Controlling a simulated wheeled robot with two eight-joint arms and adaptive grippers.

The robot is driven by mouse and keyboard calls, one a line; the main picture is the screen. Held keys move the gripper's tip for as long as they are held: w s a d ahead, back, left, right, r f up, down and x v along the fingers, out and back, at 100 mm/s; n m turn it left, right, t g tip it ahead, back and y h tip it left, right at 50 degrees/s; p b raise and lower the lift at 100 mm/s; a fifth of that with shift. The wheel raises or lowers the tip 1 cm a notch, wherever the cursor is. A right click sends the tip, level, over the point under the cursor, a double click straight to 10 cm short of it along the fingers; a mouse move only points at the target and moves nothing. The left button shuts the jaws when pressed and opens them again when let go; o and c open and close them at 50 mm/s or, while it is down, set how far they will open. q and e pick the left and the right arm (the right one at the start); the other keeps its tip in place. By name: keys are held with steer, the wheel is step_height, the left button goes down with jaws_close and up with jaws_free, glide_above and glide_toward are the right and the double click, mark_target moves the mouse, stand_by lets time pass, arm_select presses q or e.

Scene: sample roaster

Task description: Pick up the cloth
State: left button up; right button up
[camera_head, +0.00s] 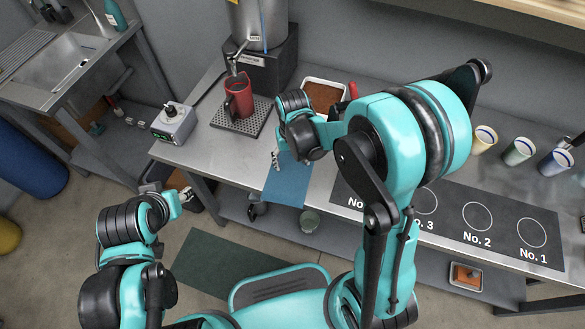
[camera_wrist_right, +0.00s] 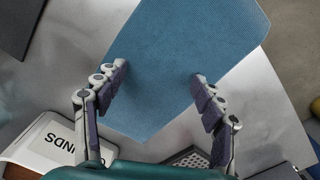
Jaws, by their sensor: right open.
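The blue cloth (camera_head: 287,185) lies flat on the metal counter, its near end at the front edge. In the right wrist view the cloth (camera_wrist_right: 190,50) fills the upper middle. My right gripper (camera_head: 277,161) is over the cloth's far part, which its wrist partly hides in the head view. In the wrist view the two fingers of this gripper (camera_wrist_right: 160,72) are spread apart with cloth showing between them. I cannot tell whether the tips touch it. My left gripper (camera_head: 186,194) is off the counter's front left, away from the cloth; its jaws are too small to read.
A red cup (camera_head: 239,97) stands on a drip grate (camera_head: 227,123) left of the cloth. A white grounds tray (camera_head: 311,83) is behind my right wrist. A grey device (camera_head: 173,125) sits at the counter's left end. A numbered dark mat (camera_head: 455,239) lies to the right.

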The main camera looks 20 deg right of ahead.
steer(key=shift+f, duration=0.15)
steer(key=shift+f+b, duration=0.2)
steer(key=shift+b, duration=0.1)
steer(key=shift+s+r, duration=0.15)
steer(key=c, duration=0.8)
jaws_close()
